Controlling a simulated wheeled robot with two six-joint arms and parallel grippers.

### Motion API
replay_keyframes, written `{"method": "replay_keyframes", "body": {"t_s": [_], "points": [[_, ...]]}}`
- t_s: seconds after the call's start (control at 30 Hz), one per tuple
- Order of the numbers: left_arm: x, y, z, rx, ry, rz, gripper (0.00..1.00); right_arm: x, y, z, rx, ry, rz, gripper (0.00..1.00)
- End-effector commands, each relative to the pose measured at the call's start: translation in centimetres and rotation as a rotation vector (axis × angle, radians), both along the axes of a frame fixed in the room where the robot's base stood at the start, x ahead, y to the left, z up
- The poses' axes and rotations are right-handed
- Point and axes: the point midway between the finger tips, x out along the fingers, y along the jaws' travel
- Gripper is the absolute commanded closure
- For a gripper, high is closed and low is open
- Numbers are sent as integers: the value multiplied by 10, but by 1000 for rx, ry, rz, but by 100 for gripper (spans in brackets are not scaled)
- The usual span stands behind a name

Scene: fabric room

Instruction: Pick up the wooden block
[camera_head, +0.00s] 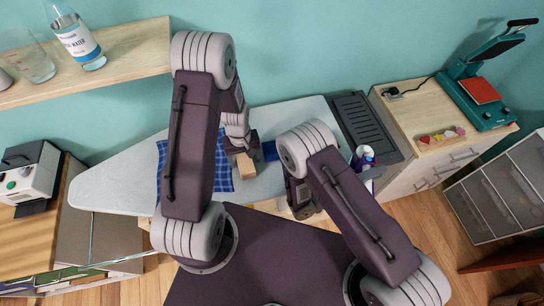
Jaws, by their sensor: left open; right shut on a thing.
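The wooden block (246,167) is a small tan piece over the pale ironing board (120,180), near its middle. My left gripper (243,153) is open right at the block, with its fingers close around the block's far end. I cannot tell whether they touch it. My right gripper (301,199) is to the right, low over the board's front edge. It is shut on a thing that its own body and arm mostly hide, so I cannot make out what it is.
A blue checked cloth (222,180) lies on the board, partly behind my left arm. A dark slatted rest (365,122) and a purple-and-white bottle (363,157) are at the right. A shelf (130,52) with a bottle (80,40) is at upper left.

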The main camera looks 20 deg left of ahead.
Motion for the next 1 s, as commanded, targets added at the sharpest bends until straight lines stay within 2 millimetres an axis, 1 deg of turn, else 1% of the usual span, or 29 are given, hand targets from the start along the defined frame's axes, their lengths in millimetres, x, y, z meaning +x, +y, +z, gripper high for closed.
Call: {"method": "replay_keyframes", "body": {"t_s": [0.1, 0.17, 0.2, 0.27, 0.3, 0.37, 0.4, 0.63, 0.73, 0.87, 0.97, 1.0], "points": [[0, 0, 1, 0, 0, 0, 25, 0, 0, 2, -3, -4, 0, 100], [0, 0, 1, 0, 0, 0, 42, 0, 0, 2, -3, -4, 0, 100], [0, 0, 1, 0, 0, 0, 53, 0, 0, 2, -3, -4, 0, 100], [0, 0, 1, 0, 0, 0, 70, 0, 0, 2, -3, -4, 0, 100], [0, 0, 1, 0, 0, 0, 81, 0, 0, 2, -3, -4, 0, 100], [0, 0, 1, 0, 0, 0, 98, 0, 0, 2, -3, -4, 0, 100], [0, 0, 1, 0, 0, 0, 100, 0, 0, 2, -3, -4, 0, 100], [0, 0, 2, 0, 0, 0, 100, 0, 0, 3, -3, -4, 0, 100], [0, 0, 8, 0, 0, 0, 100, 0, 0, 8, -3, -4, 0, 100], [0, 0, 24, 0, 0, 0, 100, 0, 0, 23, -3, -4, 0, 100], [0, 0, 44, 0, 0, 0, 100, 0, 0, 41, -3, -4, 0, 100], [0, 0, 53, 0, 0, 0, 100, 0, 0, 50, -3, -4, 0, 100]]}}
